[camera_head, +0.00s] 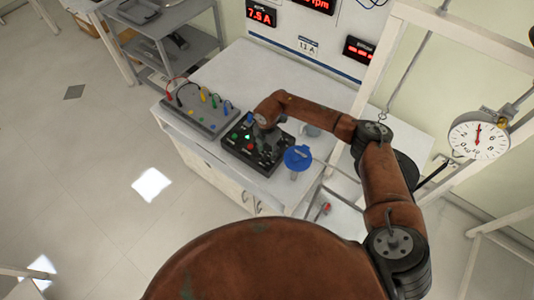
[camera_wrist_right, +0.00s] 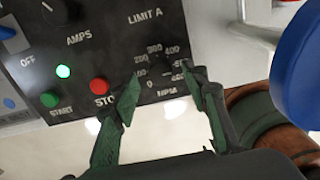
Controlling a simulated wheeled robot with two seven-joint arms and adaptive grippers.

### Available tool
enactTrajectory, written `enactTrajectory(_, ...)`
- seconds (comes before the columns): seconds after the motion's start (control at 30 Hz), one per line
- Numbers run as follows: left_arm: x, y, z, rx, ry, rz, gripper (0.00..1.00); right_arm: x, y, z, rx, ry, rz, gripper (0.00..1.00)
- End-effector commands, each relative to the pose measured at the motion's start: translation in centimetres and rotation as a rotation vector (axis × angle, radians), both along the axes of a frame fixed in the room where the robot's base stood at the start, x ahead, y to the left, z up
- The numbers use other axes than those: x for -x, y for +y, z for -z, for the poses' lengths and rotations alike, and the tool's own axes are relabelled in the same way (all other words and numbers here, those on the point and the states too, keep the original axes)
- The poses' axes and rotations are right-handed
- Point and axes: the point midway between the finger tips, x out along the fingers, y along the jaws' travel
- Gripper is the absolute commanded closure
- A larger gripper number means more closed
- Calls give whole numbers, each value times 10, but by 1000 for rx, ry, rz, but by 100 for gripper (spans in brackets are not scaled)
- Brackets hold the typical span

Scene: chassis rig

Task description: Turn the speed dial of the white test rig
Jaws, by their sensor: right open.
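The white test rig (camera_head: 225,75) carries a black control panel (camera_head: 240,152) on its top. In the right wrist view, the dark speed dial (camera_wrist_right: 163,70) sits inside a ring of RPM numbers, and its pointer is hard to make out. My right gripper (camera_wrist_right: 166,86) is open, with one green finger on each side of the dial. I cannot tell whether the fingers touch it. In the head view, my right gripper (camera_head: 265,128) hangs over the panel and hides part of it. My left gripper is not in view.
Beside the dial are a red STOP button (camera_wrist_right: 98,86), a green START button (camera_wrist_right: 49,99), a lit green lamp (camera_wrist_right: 63,71) and an AMPS knob (camera_wrist_right: 58,10). A blue round knob (camera_head: 298,158) stands close right of the panel. A grey socket box (camera_head: 203,108) lies left.

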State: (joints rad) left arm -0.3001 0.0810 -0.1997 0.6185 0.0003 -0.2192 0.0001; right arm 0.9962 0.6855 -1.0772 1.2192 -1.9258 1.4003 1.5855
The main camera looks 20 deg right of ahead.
Motion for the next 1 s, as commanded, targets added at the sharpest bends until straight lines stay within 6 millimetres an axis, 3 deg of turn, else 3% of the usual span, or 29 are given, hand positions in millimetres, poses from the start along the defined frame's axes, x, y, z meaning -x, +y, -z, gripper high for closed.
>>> enactTrajectory(0.3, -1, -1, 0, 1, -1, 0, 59, -1, -1, -67, 0, -4, -1, 59)
enactTrajectory(0.5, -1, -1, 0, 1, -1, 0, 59, -1, 0, -93, -1, -2, 0, 59)
enactTrajectory(1.0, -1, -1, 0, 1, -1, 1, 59, -1, 0, -101, -1, -1, 0, 59)
